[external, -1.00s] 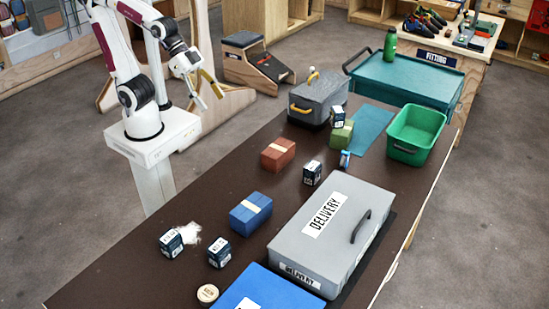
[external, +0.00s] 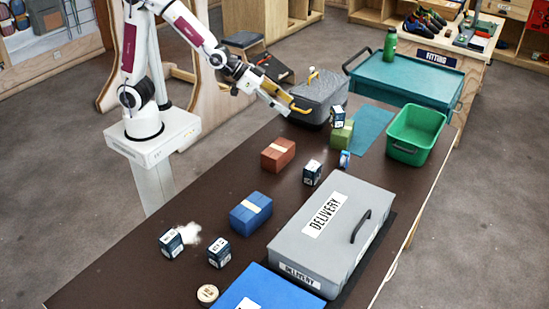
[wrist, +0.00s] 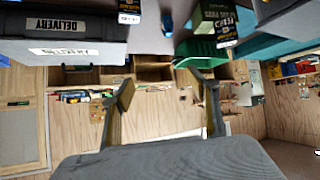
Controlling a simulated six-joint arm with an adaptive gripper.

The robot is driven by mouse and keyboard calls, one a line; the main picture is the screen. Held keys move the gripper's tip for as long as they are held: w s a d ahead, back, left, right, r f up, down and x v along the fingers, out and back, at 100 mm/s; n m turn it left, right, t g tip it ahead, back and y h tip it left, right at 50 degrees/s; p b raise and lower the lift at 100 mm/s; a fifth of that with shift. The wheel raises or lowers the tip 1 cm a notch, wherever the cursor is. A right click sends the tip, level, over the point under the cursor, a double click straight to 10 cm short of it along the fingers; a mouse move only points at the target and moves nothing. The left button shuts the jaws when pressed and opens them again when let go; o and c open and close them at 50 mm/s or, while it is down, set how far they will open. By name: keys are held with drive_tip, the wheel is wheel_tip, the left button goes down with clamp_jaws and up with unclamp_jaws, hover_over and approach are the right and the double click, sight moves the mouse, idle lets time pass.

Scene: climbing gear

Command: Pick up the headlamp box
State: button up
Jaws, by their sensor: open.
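Several small dark boxes with white labels are on the table, and I cannot read which is the headlamp box. One dark box (external: 337,117) sits on a green block (external: 341,136) near the far end; it also shows in the wrist view (wrist: 227,30). Another dark box (external: 312,173) stands mid-table, and two more, one (external: 171,243) and the other (external: 219,252), stand near the front. My gripper (external: 282,104) is open and empty, above the table's left edge beside the grey toolbox. Its two spread fingers show in the wrist view (wrist: 162,80).
A grey toolbox (external: 322,94) with yellow handles is close to my gripper. A brown block (external: 278,154), a blue block (external: 250,213), a small blue item (external: 345,160) and a large grey delivery case (external: 300,255) occupy the table. A green bin (external: 405,153) stands at right.

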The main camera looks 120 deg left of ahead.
drive_tip(key=w+a+f+n+y, duration=0.25)
drive_tip(key=a+f, duration=0.25)
drive_tip(key=a, duration=0.5)
drive_tip(key=y, duration=0.3)
approach(333, 111)
drive_tip(key=shift+w+a+r+n, duration=0.15)
drive_tip(key=shift+w+r+n, duration=0.1)
drive_tip(key=shift+w+n, duration=0.1)
drive_tip(key=shift+f, duration=0.1)
drive_tip(key=shift+x, duration=3.3)
drive_tip(key=shift+a+f, duration=0.1)
drive_tip(key=shift+a, duration=0.05)
